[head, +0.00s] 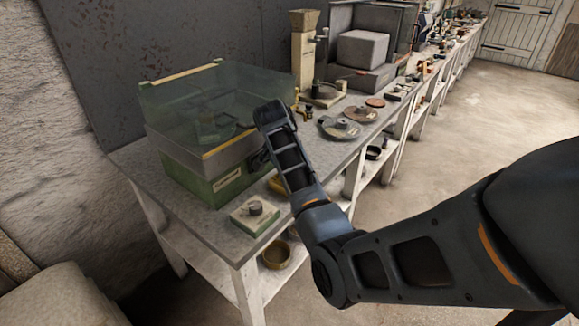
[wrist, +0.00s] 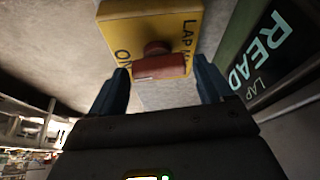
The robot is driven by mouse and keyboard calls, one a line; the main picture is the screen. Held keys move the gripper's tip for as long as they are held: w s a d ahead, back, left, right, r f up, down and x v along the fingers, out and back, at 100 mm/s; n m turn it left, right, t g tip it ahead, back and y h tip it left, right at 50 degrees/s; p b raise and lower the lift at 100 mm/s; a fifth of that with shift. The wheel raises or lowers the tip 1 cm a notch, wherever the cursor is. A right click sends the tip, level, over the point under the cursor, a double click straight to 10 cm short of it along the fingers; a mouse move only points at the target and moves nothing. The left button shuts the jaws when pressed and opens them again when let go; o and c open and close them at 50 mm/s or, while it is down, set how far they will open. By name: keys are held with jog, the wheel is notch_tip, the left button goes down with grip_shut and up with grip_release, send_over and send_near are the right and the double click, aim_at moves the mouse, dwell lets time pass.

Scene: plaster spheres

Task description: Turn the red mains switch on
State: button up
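The red mains switch (wrist: 160,66) is a red bar handle on a round red knob, on a yellow box (wrist: 190,20) lettered "ON" and partly hidden "LAP M". The handle lies crosswise in the wrist view. In the head view a bit of the yellow box (head: 277,184) shows behind my arm; the switch itself is hidden there. My gripper (wrist: 160,70) is open, with one dark finger at each end of the red handle. The left fingertip appears very close to the handle; I cannot tell whether it touches. The handle is not clamped.
A green machine (head: 215,187) with a clear hood (head: 205,105) stands beside the yellow box. A small pale box with a grey knob (head: 255,212) sits near the bench's front corner. Discs and tools line the bench (head: 135,160) farther back. The floor at right is clear.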

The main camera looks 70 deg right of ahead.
jog(key=shift+o, duration=0.7)
jog(key=shift+a+r, duration=0.1)
jog(key=shift+r, duration=0.05)
jog(key=shift+b+v, duration=0.6)
jog(key=shift+v, duration=0.5)
jog(key=a, duration=0.4)
jog(key=w+a+b, duration=0.1)
jog(key=a, duration=0.3)
jog(key=a+b, duration=0.1)
jog(key=a, duration=0.3)
jog(key=shift+w+r, duration=0.15)
jog(key=shift+w, duration=0.05)
